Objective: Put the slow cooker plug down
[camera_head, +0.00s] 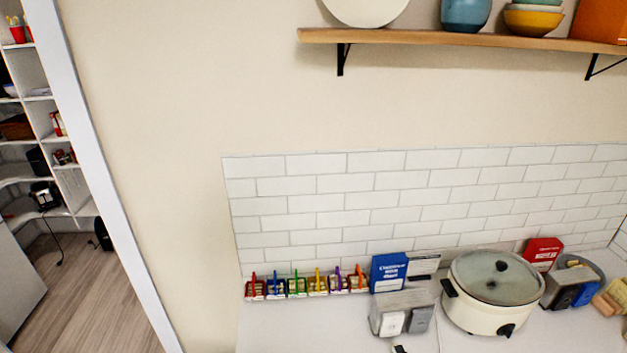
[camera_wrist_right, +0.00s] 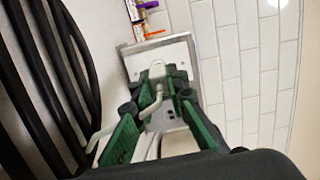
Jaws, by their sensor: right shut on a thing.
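The cream slow cooker (camera_head: 462,308) with its glass lid stands on the white counter at the right of the head view. In the right wrist view my right gripper (camera_wrist_right: 162,86) is shut, its green fingers around a small white piece with a white cord, which looks like the slow cooker plug (camera_wrist_right: 156,72). The plug is partly hidden by the fingers. Right behind it is a grey box with a white face (camera_wrist_right: 184,51); I cannot tell whether the plug touches it. A similar grey box (camera_head: 385,309) stands left of the cooker. My left gripper is in neither view.
A row of small coloured holders (camera_head: 297,287) runs along the tiled wall (camera_head: 350,200). A blue box (camera_head: 388,272) and a red box (camera_head: 543,253) stand behind. Another grey unit (camera_head: 561,293) is right of the cooker. The counter's left front (camera_head: 300,325) is clear.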

